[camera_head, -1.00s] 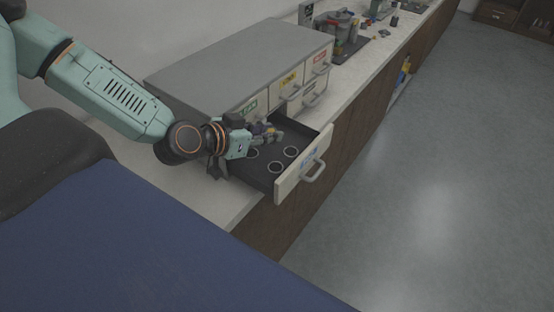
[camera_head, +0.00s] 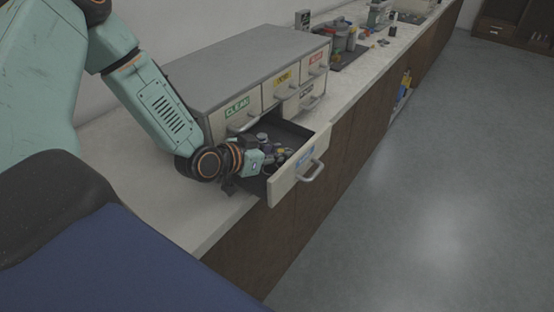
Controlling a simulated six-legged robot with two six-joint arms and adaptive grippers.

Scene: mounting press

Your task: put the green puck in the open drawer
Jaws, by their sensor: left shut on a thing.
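The open drawer (camera_head: 289,185) sticks out of the grey cabinet at its lower front, with a pale front, a blue label and a bar handle. My left gripper (camera_head: 281,154) is low inside or just over the drawer, near its front. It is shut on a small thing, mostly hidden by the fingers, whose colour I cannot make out. I cannot clearly see a green puck. Pale rings on the dark drawer floor are largely covered by the gripper. My right gripper is not in view.
The grey cabinet (camera_head: 245,60) has closed drawers with green, yellow and red labels above the open one. The pale bench top (camera_head: 190,215) is clear at the near left. A dark tray (camera_head: 345,55) with several small items stands beyond the cabinet. Open floor lies to the right.

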